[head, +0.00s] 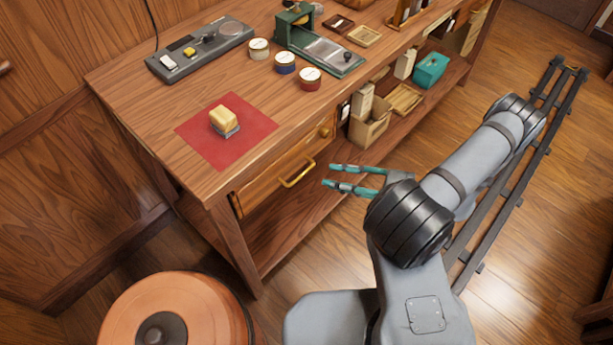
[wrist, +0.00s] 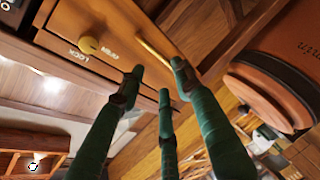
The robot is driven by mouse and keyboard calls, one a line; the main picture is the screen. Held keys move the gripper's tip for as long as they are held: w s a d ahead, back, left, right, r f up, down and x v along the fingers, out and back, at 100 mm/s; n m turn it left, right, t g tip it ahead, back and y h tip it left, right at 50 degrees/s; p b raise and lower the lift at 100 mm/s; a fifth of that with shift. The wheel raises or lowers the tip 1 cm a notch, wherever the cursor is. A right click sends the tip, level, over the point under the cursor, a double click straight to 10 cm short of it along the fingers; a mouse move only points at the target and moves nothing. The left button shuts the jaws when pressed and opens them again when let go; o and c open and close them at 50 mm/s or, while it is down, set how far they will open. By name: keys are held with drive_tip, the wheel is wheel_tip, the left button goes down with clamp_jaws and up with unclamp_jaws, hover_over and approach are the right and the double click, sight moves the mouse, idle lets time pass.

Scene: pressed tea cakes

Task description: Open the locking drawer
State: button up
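The wooden drawer (head: 270,186) sits under the front edge of the workbench and looks shut. Its brass bar handle (head: 297,173) is at the middle of its front, and its round brass knob (head: 325,132) is near the right end. In the wrist view the knob (wrist: 88,45) stands between the words OPEN and LOCK; its exact setting is hard to tell. The handle (wrist: 153,50) shows beyond my fingertips. My gripper (head: 329,176) has teal fingers spread apart with nothing between them. It is in front of the drawer, to the right of the handle and apart from it.
A red mat (head: 188,128) with a yellow block (head: 224,117) lies on the benchtop above the drawer. Tins, a scale (head: 200,50) and a green press (head: 294,25) stand farther back. Boxes (head: 368,130) fill the lower shelf at right. A round orange stool (head: 190,290) stands at the front left.

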sight(303, 174)
drive_tip(key=x, duration=0.8)
drive_tip(key=shift+a+p, duration=0.15)
drive_tip(key=shift+p, duration=0.2)
drive_tip(key=shift+c, duration=0.7)
clamp_jaws()
